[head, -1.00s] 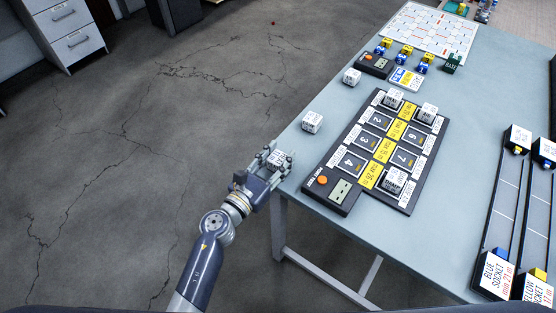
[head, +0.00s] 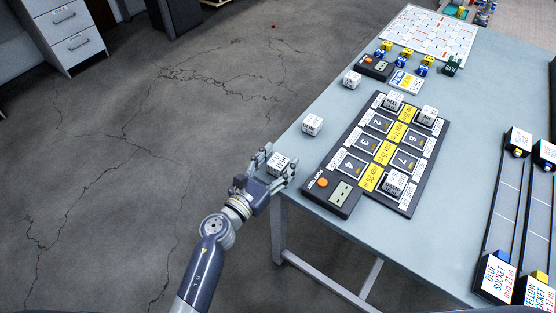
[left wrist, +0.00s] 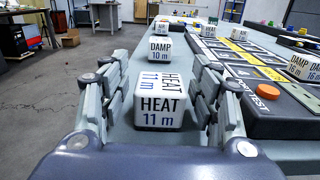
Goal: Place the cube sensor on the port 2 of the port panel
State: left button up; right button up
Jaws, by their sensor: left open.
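A white cube sensor (head: 278,163) stands at the table's left edge. In the left wrist view this cube (left wrist: 160,103) reads HEAT 11 m. My left gripper (head: 276,160) is open, with one finger on each side of the cube; contact cannot be told. The black port panel (head: 340,203) lies to the right on the table. Its port 2 (head: 376,122) is empty, as are ports 3, 4, 6 and 7. White cubes sit on the far-left, far-right and near-right ports of the panel. My right gripper is not in view.
A DAMP 10 m cube (left wrist: 160,48) stands behind the HEAT cube, and another white cube (head: 352,79) is farther back. Blue and yellow sockets (head: 495,275) are at the right. A small device (head: 376,67) and a white board (head: 428,35) lie at the back.

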pick_arm(q)
jog(key=b+v, duration=0.2)
jog(key=v, duration=0.8)
jog(key=shift+s+a, duration=0.2)
jog(key=shift+a, duration=0.2)
jog(key=shift+r, duration=0.1)
